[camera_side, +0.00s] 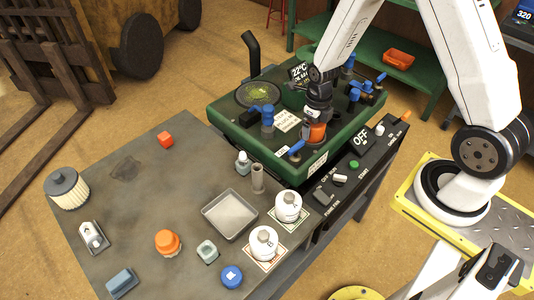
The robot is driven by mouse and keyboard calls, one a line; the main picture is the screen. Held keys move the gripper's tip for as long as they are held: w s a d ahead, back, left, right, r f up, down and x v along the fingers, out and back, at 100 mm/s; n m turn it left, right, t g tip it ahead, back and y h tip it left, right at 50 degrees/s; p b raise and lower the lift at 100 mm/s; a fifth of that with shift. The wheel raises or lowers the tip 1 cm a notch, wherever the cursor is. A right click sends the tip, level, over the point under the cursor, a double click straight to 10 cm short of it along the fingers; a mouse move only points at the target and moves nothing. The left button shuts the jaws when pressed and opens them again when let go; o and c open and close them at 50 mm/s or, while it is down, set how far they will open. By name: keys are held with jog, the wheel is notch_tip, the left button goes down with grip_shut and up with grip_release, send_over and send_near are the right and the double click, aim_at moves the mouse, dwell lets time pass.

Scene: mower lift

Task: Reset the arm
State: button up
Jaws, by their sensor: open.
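My arm reaches in from the upper right. My gripper (317,118) points down over the green mower unit (225,112), near its front right part. Its jaws are open. An orange cylindrical part (316,133) shows directly below the gripper. I cannot tell whether the jaws touch it, since the fingertips are small and dark here. A blue lever (296,148) lies just left of the orange part.
A black control panel (345,180) runs along the mower. Blue valves (368,88) stand behind.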

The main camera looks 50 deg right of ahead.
jog(key=shift+m, duration=0.4)
jog(key=n, duration=0.6)
dwell(0.3)
jog(key=c, duration=0.9)
